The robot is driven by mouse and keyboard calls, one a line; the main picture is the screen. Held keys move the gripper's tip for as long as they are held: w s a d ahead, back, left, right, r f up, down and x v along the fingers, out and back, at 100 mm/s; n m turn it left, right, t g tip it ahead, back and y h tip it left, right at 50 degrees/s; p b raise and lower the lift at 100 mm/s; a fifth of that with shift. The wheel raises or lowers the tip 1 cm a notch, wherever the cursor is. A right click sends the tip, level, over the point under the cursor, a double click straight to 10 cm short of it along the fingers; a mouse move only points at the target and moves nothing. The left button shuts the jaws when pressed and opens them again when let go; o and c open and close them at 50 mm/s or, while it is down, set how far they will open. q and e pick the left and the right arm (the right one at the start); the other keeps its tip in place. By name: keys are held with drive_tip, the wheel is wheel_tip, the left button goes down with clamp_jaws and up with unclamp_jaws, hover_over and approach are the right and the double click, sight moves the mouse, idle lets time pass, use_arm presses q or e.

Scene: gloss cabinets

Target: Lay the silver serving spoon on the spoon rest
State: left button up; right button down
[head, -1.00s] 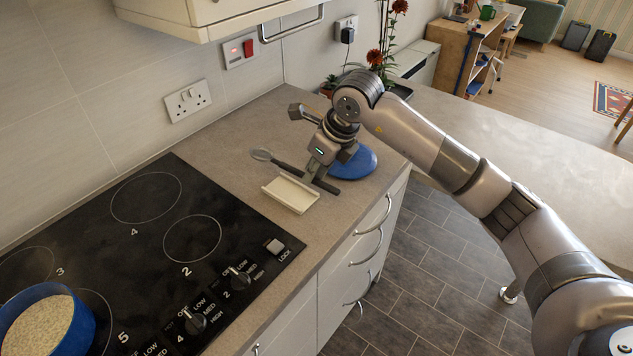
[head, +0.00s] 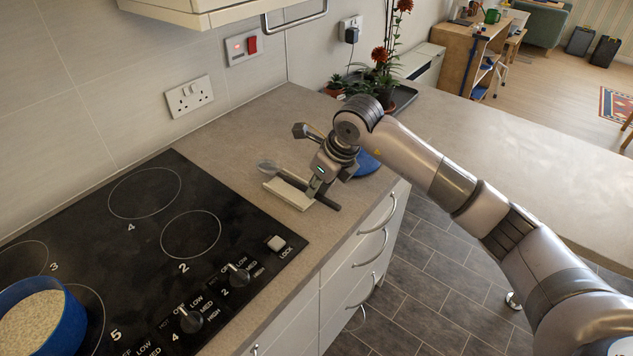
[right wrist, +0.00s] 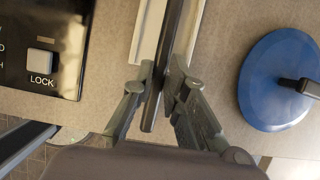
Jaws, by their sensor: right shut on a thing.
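The silver serving spoon has its bowl (head: 267,167) pointing to the back left in the head view, with a dark handle (head: 330,203). My right gripper (head: 314,192) is shut on the handle, and the right wrist view shows the handle (right wrist: 170,45) between the fingers (right wrist: 161,85). The spoon rest (head: 286,194) is a cream rectangular tray on the counter. The spoon lies along and over it, the bowl past its far left end. In the right wrist view, the rest (right wrist: 147,30) shows beside the handle. I cannot tell whether the spoon touches it. My left gripper is out of view.
A black hob (head: 140,250) fills the left, with a blue pot (head: 62,335) of pale grains at its front. A blue lid-like disc (right wrist: 268,85) lies right of the gripper, partly hidden in the head view. Potted plants (head: 375,80) stand behind; the counter's front edge is close.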

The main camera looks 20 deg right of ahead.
drive_tip(key=shift+f+b, duration=0.6)
drive_tip(key=shift+f, duration=0.2)
idle(0.4)
drive_tip(key=c, duration=1.5)
unclamp_jaws()
drive_tip(key=shift+r, duration=0.1)
drive_tip(key=v, duration=1.2)
